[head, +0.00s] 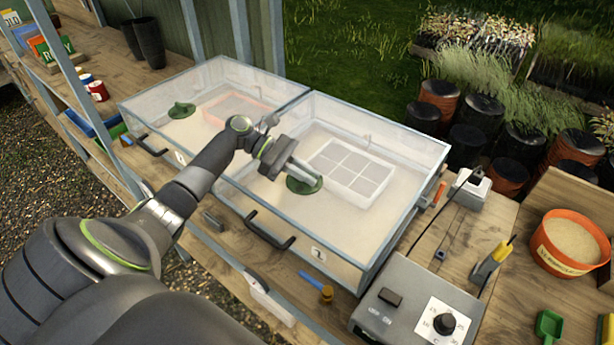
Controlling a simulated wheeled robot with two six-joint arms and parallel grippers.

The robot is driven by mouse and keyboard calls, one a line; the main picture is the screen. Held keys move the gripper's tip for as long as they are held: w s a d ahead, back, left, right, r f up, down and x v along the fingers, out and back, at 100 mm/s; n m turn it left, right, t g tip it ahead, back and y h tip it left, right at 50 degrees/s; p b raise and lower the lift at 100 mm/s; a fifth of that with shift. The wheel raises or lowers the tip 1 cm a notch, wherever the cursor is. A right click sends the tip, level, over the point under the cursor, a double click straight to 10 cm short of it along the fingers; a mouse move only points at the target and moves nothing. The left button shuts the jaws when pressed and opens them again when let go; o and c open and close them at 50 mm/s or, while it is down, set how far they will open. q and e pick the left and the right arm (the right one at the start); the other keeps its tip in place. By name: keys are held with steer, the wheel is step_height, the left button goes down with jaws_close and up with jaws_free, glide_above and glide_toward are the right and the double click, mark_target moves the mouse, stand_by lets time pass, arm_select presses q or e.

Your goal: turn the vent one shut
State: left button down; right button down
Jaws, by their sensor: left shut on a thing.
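Two clear-lidded boxes stand side by side on the bench, the left one (160,143) marked 1 and the right one (400,222) marked 2. A round green vent (181,111) with a raised grip sits on the lid of the left box. A like green vent (313,189) sits on the lid of the right box. My left gripper (303,176) is shut on the grip of the right box's vent, and its fingers hide most of that grip. No gripper is at the left box's vent. My right gripper is not in view.
A grey control box (415,305) with a dial stands at the right front. An orange tub (568,243) of pale grains stands at far right. Black handles (268,232) stick out from the box fronts. Small tools lie along the bench's front edge.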

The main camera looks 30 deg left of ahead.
arm_select(q)
steer(key=shift+s+m+g+b, duration=0.1)
steer(key=shift+m+g+b, duration=0.4)
steer(key=shift+m+g, duration=1.15)
steer(key=shift+g, duration=0.35)
steer(key=c, duration=1.5)
jaws_free()
steer(key=shift+f, duration=0.1)
